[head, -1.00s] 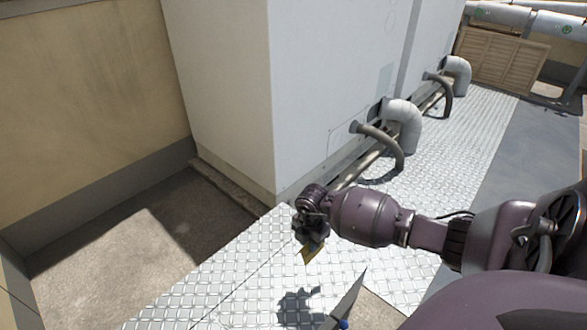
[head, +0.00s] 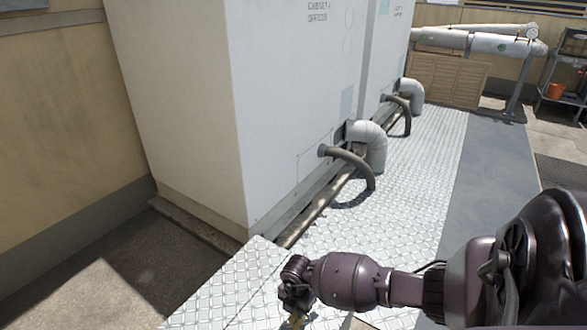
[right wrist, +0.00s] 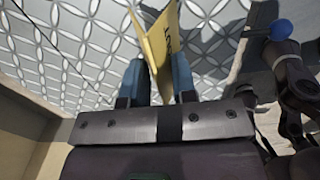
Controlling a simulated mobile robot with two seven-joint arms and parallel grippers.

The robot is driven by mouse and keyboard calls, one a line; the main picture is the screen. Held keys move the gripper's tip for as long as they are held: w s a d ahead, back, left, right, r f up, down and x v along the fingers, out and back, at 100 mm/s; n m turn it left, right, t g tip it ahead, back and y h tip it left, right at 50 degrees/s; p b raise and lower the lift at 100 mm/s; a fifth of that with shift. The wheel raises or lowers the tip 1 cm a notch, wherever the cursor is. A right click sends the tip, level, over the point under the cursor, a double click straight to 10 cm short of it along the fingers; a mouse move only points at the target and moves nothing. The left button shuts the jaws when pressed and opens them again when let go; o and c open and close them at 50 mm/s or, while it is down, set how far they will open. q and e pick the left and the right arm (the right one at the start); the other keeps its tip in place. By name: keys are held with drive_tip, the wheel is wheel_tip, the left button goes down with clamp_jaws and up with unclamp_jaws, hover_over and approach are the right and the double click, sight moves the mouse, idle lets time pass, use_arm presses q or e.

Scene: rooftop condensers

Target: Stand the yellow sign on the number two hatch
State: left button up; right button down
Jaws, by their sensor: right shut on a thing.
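My right gripper (head: 291,312) is low in the head view, above the metal plate floor. In the right wrist view its blue fingers (right wrist: 159,78) are shut on the yellow sign (right wrist: 161,42), which carries dark lettering. At the right of the right wrist view is a dark jointed part (right wrist: 296,80), perhaps my left gripper, close to a blue knob (right wrist: 282,29) and a grey slanted panel (right wrist: 254,48). Its jaws are not clear. I cannot make out a hatch number.
Tall white cabinets (head: 185,110) stand along the plate floor (head: 400,195), with bent grey pipes (head: 370,147) at their foot. A tan wall (head: 60,130) is at the left. A slatted wooden panel (head: 450,80) stands far back.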

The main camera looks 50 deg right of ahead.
wheel_tip(320, 180, down, 4)
drive_tip(key=shift+s+r+b, duration=0.1)
drive_tip(key=shift+s+b, duration=0.05)
drive_tip(key=shift+b, duration=0.7)
drive_tip(key=shift+f, duration=0.25)
use_arm(q)
drive_tip(key=shift+a+t, duration=0.2)
drive_tip(key=shift+t, duration=0.2)
use_arm(e)
drive_tip(key=shift+r, duration=0.15)
drive_tip(key=shift+w, duration=0.2)
drive_tip(key=c, duration=0.9)
unclamp_jaws()
use_arm(q)
drive_tip(key=shift+f, duration=0.1)
